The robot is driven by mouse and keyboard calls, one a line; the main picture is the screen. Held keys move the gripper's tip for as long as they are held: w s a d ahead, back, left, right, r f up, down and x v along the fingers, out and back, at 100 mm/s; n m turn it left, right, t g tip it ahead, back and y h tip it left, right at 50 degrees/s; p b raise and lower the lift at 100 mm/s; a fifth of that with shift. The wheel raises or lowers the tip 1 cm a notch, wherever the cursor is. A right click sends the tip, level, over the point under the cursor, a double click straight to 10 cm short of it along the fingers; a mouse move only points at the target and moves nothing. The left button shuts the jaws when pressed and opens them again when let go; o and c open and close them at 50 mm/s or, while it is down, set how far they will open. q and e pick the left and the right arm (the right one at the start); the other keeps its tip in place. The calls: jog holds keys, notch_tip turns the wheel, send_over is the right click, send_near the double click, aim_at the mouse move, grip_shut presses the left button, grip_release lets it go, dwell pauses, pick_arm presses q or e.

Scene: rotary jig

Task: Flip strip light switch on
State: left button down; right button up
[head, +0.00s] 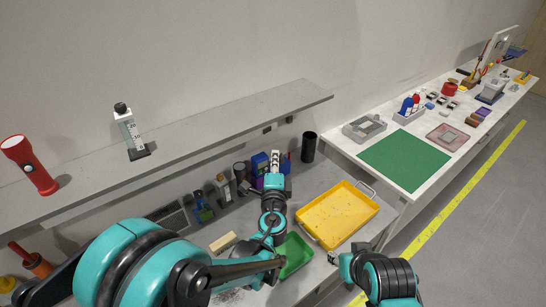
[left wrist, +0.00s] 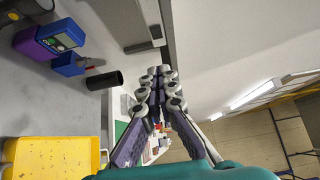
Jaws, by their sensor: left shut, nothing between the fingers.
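My left gripper (head: 275,160) points up toward the wall below the right part of the grey shelf (head: 230,120). It is shut and empty. In the left wrist view the closed fingertips (left wrist: 158,76) are just below the shelf's edge, beside a grey bar with a dark end (left wrist: 143,46) under the shelf. I cannot tell whether they touch it. Small dark parts (head: 294,129) show under the shelf's right end in the head view. I cannot make out which is the strip light switch, or its position. My right gripper (head: 343,262) is low, near the yellow tray; its fingers are unclear.
A yellow tray (head: 338,216), a green tray (head: 293,255) and a black cylinder (head: 309,147) stand on the bench. Bottles and blue boxes line the wall. A red flashlight (head: 30,165) stands on the shelf. A second table with a green mat (head: 405,160) is at right.

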pick_arm(q)
send_near(268, 131)
jog(key=w+d, duration=0.3)
jog(key=shift+w+a, duration=0.9)
jog(key=shift+a, duration=0.15)
jog(key=shift+w+a+r, duration=0.1)
jog(key=shift+w+a, duration=0.3)
jog(key=shift+w, duration=0.05)
